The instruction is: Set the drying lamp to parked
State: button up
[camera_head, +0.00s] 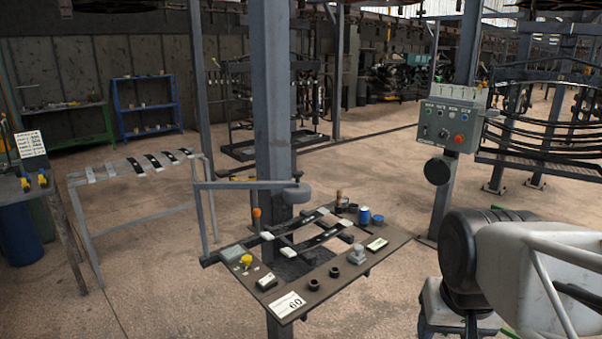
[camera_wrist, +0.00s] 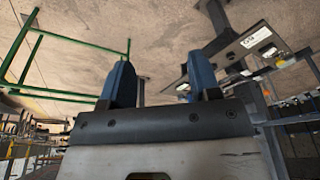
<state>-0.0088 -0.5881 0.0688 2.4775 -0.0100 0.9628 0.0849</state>
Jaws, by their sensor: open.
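The drying lamp appears to be the grey round head (camera_head: 296,194) on a thin horizontal arm (camera_head: 240,185). The arm runs from an upright post (camera_head: 205,222) at the left edge of the workbench (camera_head: 330,290). The head hangs above the back part of the bench, in front of the thick column. No marking of a parked position can be made out. My gripper (camera_wrist: 162,80) shows in the wrist view with its two blue fingers apart and nothing between them. It is well away from the lamp; in the head view its fingers are not seen.
The bench bears dark strips, a yellow knob (camera_head: 246,260), a white card (camera_head: 287,304), blue cups (camera_head: 364,214) and small dark rings. A thick column (camera_head: 273,100) stands at the bench. A control box (camera_head: 451,118) stands behind right.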

jog(key=w+a+r+m, duration=0.2)
jog(key=w+r, duration=0.2)
jog(key=w, duration=0.3)
jog(key=w+a+r+m, duration=0.1)
jog(key=w+a+r, duration=0.1)
jog(key=w+r, duration=0.35)
notch_tip(320, 180, up, 3)
jog(key=m+g, duration=0.3)
jog(key=m, duration=0.5)
send_over(297, 172)
jog(key=shift+s+d+r, duration=0.2)
jog(key=shift+s, duration=0.05)
jog(key=shift+w+a, duration=0.15)
jog(key=shift+a, duration=0.05)
jog(key=shift+f, duration=0.15)
jog(key=shift+f, duration=3.8)
jog(key=shift+c, duration=0.2)
